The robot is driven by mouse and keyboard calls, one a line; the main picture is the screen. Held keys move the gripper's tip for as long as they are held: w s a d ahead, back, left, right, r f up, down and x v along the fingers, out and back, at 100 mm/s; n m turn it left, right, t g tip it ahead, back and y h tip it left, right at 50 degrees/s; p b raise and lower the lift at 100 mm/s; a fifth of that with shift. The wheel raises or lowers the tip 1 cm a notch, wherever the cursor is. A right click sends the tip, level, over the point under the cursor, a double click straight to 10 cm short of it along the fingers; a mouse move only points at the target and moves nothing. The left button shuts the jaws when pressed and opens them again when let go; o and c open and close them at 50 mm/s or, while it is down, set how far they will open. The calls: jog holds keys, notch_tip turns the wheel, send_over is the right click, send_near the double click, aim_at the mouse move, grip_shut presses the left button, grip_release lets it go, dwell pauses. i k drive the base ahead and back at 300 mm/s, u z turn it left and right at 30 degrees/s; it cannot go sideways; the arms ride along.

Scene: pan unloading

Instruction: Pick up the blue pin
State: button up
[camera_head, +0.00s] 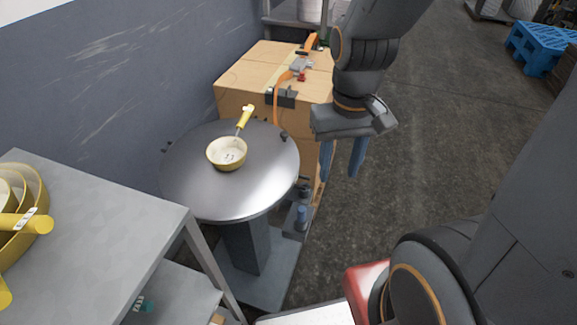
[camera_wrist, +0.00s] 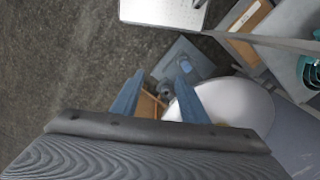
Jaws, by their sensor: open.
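A small cream pan (camera_head: 227,167) with a yellow handle (camera_head: 246,116) sits on a round metal table (camera_head: 190,190) in the head view. I cannot make out a blue pin for certain.
A wooden crate (camera_head: 250,75) with tools and an orange strap stands behind the table. A grey shelf (camera_head: 110,225) with yellow pans (camera_head: 30,195) is at the left. A blue pallet (camera_head: 543,45) lies far right. The floor right of my gripper is clear.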

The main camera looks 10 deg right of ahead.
aim_at(301, 210)
jog(key=z, duration=0.5)
jog(key=k, duration=1.15)
jog(key=z, duration=0.25)
jog(key=i, duration=0.6)
jog(key=z, duration=0.1)
